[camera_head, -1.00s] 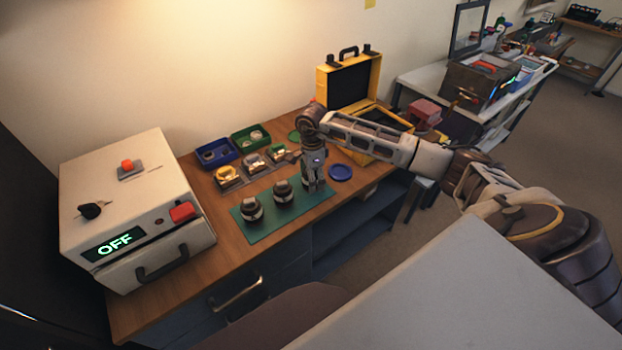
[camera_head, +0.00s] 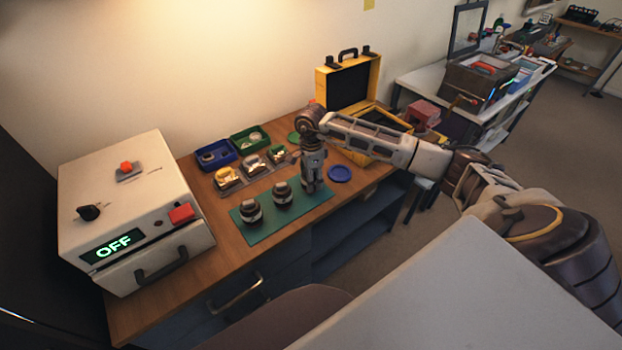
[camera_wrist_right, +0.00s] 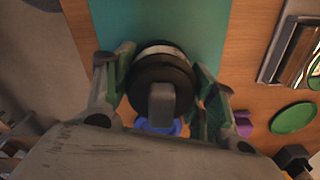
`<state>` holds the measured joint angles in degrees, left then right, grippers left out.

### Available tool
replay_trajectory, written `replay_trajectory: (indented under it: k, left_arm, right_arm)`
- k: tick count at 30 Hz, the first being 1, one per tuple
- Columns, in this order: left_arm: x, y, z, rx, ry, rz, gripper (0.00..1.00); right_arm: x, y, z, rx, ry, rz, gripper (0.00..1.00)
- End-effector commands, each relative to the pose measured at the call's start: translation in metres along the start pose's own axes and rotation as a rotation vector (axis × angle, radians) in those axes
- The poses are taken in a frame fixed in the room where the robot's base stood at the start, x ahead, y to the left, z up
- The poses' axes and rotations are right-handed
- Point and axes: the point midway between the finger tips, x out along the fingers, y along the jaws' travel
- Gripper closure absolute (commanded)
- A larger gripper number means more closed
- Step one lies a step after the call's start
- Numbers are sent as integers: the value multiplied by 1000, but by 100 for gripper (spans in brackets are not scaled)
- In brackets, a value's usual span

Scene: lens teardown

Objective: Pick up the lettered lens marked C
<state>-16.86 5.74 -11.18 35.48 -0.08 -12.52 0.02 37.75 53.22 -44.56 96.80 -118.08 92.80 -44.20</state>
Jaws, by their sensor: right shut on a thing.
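Three dark round lenses with pale bands stand in a row on a teal mat (camera_head: 285,226): a left lens (camera_head: 252,212), a middle lens (camera_head: 282,194) and a right lens, which my gripper hides in the head view. My right gripper (camera_head: 313,186) points down over the mat's right end. In the right wrist view its two fingers (camera_wrist_right: 165,72) stand on either side of the right lens (camera_wrist_right: 160,78), shut on it. The lens looks upright; whether it still touches the mat cannot be told. No letter is readable on any lens. My left gripper is not in view.
Behind the mat are small trays with yellow and green parts (camera_head: 228,177), a blue bin (camera_head: 215,155) and a green bin (camera_head: 250,138). A blue disc (camera_head: 340,173) lies right of the gripper. An open yellow case (camera_head: 347,82) stands behind. A white box reading OFF (camera_head: 130,200) fills the left.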

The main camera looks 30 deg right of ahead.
Motion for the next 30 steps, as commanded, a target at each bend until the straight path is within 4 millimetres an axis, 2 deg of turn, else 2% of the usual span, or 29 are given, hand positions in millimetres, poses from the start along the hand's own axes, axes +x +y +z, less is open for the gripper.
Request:
replay_trajectory:
  k: [8, 21, 30]
  left_arm:
    - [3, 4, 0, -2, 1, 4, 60]
    - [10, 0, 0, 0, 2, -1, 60]
    - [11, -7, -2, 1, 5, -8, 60]
  right_arm:
    - [-24, -1, 0, 0, -1, -6, 68]
    - [-83, -1, 0, 0, -2, -5, 68]
    - [-99, 0, 0, 0, -2, -3, 68]
